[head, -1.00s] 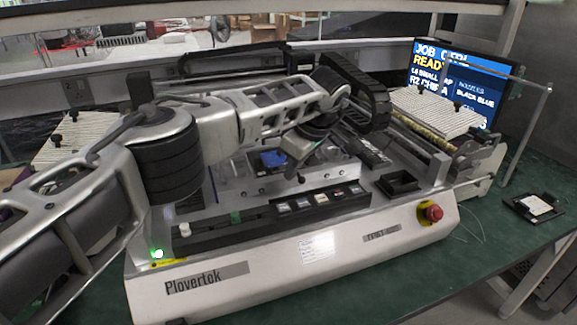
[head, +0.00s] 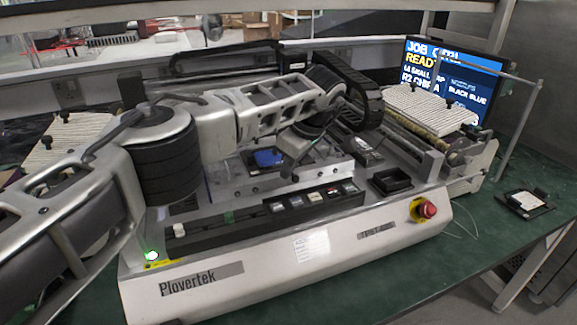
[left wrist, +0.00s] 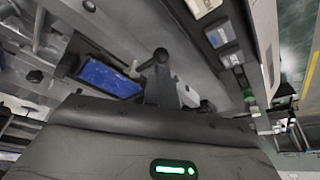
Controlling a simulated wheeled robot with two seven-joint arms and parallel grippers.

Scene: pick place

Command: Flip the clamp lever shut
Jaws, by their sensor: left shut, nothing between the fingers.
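The clamp is on the machine's deck, with a blue piece (head: 268,158) in it, also in the left wrist view (left wrist: 108,78). A dark lever with a round knob (left wrist: 160,55) stands beside the blue piece in the left wrist view; its knobbed end also shows in the head view (head: 286,176). My left gripper (left wrist: 163,88) is shut and empty, close to the knob; I cannot tell whether they touch. In the head view my left gripper (head: 298,162) is over the clamp and partly hides it. My right gripper is not in view.
A row of buttons (head: 316,196) runs along the front of the machine. A red stop button (head: 427,208) is at its right corner. A black tray (head: 391,181) sits on the deck at right. A screen (head: 455,75) stands behind. The green table (head: 480,215) has free room at right.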

